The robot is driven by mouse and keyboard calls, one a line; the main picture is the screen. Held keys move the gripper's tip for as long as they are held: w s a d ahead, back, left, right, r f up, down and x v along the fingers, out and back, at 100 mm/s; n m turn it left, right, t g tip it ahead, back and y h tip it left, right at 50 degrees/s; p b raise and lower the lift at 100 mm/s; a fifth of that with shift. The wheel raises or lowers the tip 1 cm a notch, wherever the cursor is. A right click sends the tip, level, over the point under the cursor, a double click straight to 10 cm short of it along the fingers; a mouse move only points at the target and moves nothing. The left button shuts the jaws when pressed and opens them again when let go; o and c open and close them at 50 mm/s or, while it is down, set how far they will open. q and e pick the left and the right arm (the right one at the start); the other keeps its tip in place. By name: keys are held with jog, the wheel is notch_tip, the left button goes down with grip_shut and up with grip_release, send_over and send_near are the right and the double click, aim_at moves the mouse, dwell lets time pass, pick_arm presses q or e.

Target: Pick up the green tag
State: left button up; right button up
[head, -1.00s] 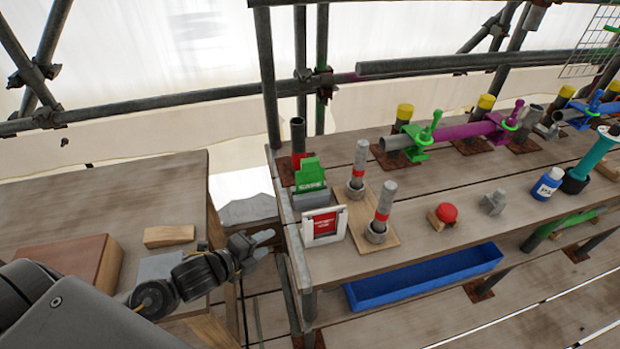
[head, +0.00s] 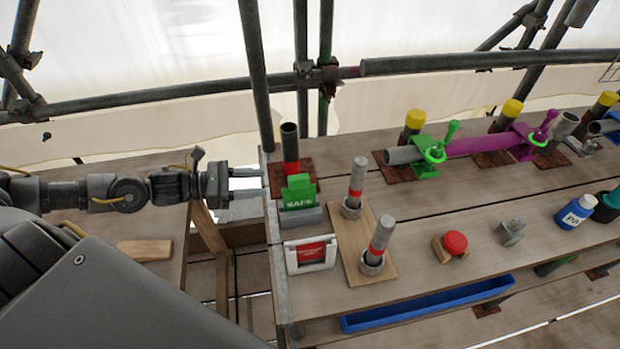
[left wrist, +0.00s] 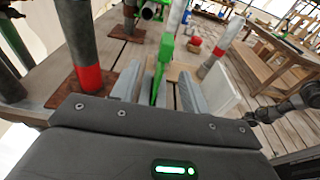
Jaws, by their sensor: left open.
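The green tag (head: 299,192), marked SAFE, stands upright in a grey holder (head: 301,217) near the left end of the scaffold bench. My left gripper (head: 250,184) is open and empty. Its fingers point right, towards the tag, with a small gap before it in the head view. In the left wrist view the tag (left wrist: 162,66) shows nearly edge-on, in line with the space between the two fingers (left wrist: 160,92). My right gripper is not seen in the head view.
A dark pipe with a red band (head: 291,150) stands just behind the tag. A white holder with a red tag (head: 310,254) is in front. Two banded posts (head: 356,185) stand on a wooden board to the right. A scaffold upright (head: 256,75) rises behind my gripper.

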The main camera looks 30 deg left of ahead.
aim_at(298, 182)
pick_arm(q)
jog(key=p+x, duration=0.1)
jog(key=x, duration=0.2)
jog(key=p+x, duration=0.2)
jog(key=x, duration=0.1)
jog(key=p+x, duration=0.2)
jog(key=x, duration=0.2)
jog(key=shift+s+d+r, duration=0.3)
jog(key=shift+d, duration=0.1)
jog(key=shift+w+d+f, duration=0.1)
jog(key=shift+w+d, duration=0.05)
jog(key=shift+d, duration=0.05)
jog(key=shift+f, duration=0.1)
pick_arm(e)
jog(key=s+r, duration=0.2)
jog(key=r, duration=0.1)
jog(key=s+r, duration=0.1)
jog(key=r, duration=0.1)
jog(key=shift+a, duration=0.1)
pick_arm(q)
jog(key=shift+c, duration=0.4)
grip_shut()
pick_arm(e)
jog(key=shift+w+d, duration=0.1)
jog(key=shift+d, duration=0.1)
